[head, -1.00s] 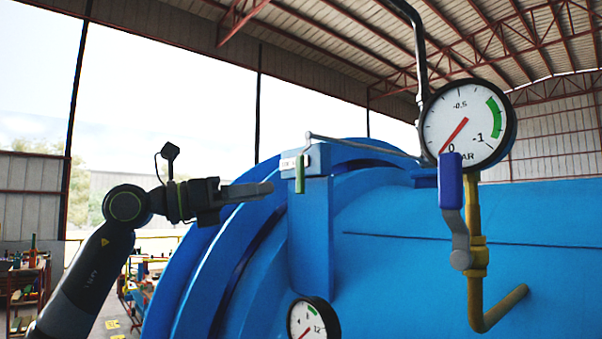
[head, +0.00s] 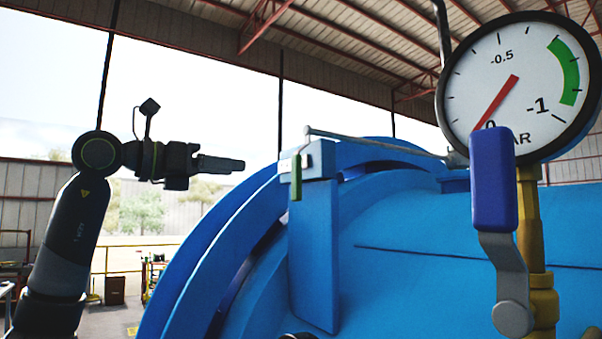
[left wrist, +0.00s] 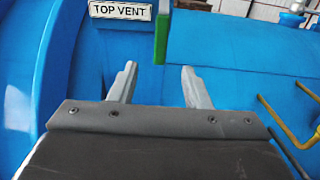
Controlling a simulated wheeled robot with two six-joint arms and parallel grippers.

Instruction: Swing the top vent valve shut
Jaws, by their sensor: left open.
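The top vent valve's green handle (head: 296,178) hangs down at the blue block on top of the vessel, beside a small white label (head: 286,165). In the left wrist view the label reads TOP VENT (left wrist: 120,10), and the green handle (left wrist: 161,38) stands to its right. My left gripper (head: 241,165) is to the left of the handle in the head view, apart from it and empty. In the left wrist view its two fingers (left wrist: 159,74) are spread, with the handle's lower end ahead between them in the picture. My right gripper is not in view.
A blue-handled valve (head: 493,180) on a yellow pipe (head: 535,230) stands at the right, below a large round gauge (head: 515,85). A grey rod (head: 375,143) runs along the top of the blue vessel (head: 420,260). Open air lies left of the vessel.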

